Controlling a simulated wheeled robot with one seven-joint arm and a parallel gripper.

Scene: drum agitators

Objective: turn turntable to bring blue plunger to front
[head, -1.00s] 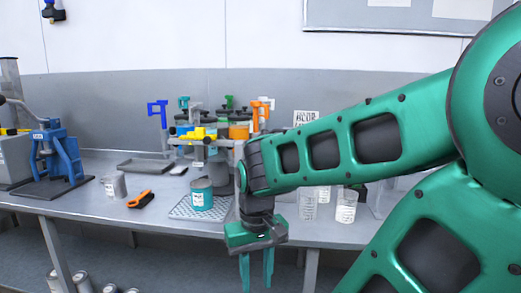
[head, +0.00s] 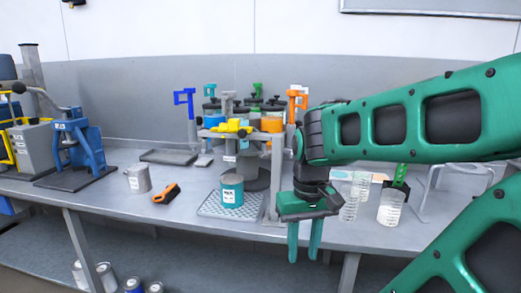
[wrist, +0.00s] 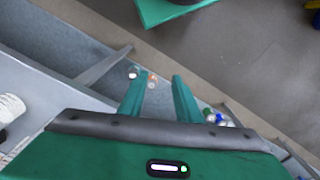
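The turntable stand (head: 256,178) is on the bench, carrying several drums with coloured plunger handles. The blue plunger (head: 184,97) is at its left side, its handle sticking out to the left. The yellow plunger (head: 231,127) is at the front, above a teal can (head: 232,190) on a grated tray (head: 212,209). Orange (head: 297,100), teal (head: 210,90) and green (head: 257,90) handles are at the right and back. My gripper (head: 303,255) hangs pointing down at the bench's front edge, right of the turntable. Its fingers (wrist: 158,95) are apart and empty.
Glass beakers (head: 390,208) stand right of my gripper. A blue press (head: 77,145), a grey can (head: 138,179) and an orange-black brush (head: 166,193) are on the left. A flat tray (head: 170,157) lies behind them. Cans sit below the bench.

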